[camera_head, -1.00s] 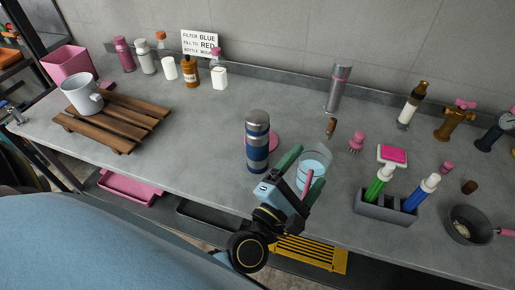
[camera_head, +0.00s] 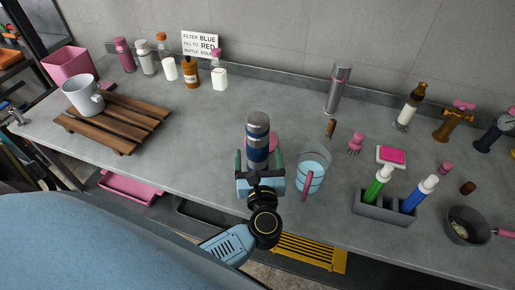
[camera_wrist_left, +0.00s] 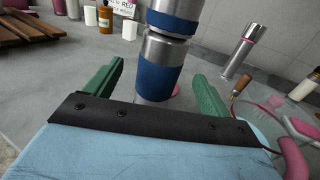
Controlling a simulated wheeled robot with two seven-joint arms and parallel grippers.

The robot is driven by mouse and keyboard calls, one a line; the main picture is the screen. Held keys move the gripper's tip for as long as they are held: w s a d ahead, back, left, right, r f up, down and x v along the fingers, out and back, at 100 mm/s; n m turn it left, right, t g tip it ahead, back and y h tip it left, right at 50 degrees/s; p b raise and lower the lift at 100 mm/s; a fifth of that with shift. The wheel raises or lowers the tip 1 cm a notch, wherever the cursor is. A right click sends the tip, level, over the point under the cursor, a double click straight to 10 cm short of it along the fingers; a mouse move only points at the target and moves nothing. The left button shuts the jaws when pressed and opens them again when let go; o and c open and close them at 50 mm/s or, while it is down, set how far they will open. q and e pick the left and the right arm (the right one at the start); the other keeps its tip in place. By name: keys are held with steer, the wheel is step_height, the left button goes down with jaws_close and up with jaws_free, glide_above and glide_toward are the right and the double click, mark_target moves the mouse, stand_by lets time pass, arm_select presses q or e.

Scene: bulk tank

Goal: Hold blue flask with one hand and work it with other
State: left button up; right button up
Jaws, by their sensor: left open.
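The blue flask (camera_head: 257,139) is a steel cylinder with blue bands and stands upright on the grey counter. It also shows in the left wrist view (camera_wrist_left: 158,80), rising between the fingers. My left gripper (camera_head: 260,160) is open, with one green finger on each side of the flask's lower part. In the left wrist view (camera_wrist_left: 155,85) a gap shows between the flask and the fingers, so they do not appear to press on it. The flask's base is partly hidden by the gripper in the head view. My right gripper is not in view.
A clear jug with a pink handle (camera_head: 311,175) stands just right of the left gripper. A pink disc (camera_head: 273,142) lies behind the flask. A grey caddy (camera_head: 385,209) with green and blue bottles is further right. A wooden rack (camera_head: 113,118) with a mug is left. Counter left of the flask is clear.

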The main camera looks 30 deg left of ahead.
mark_target(258, 117)
arm_select(q)
steer(key=x, duration=0.6)
steer(key=shift+r+p, duration=0.15)
steer(key=shift+p, duration=0.25)
steer(key=shift+d, duration=0.1)
steer(key=c, duration=1.2)
steer(key=shift+o, duration=0.2)
steer(key=shift+r, duration=0.1)
step_height(258, 117, up, 10)
steer(key=shift+f+p, duration=0.1)
steer(key=shift+p, duration=0.9)
steer(key=o, duration=0.5)
steer(key=shift+c, duration=0.2)
steer(key=c, duration=0.8)
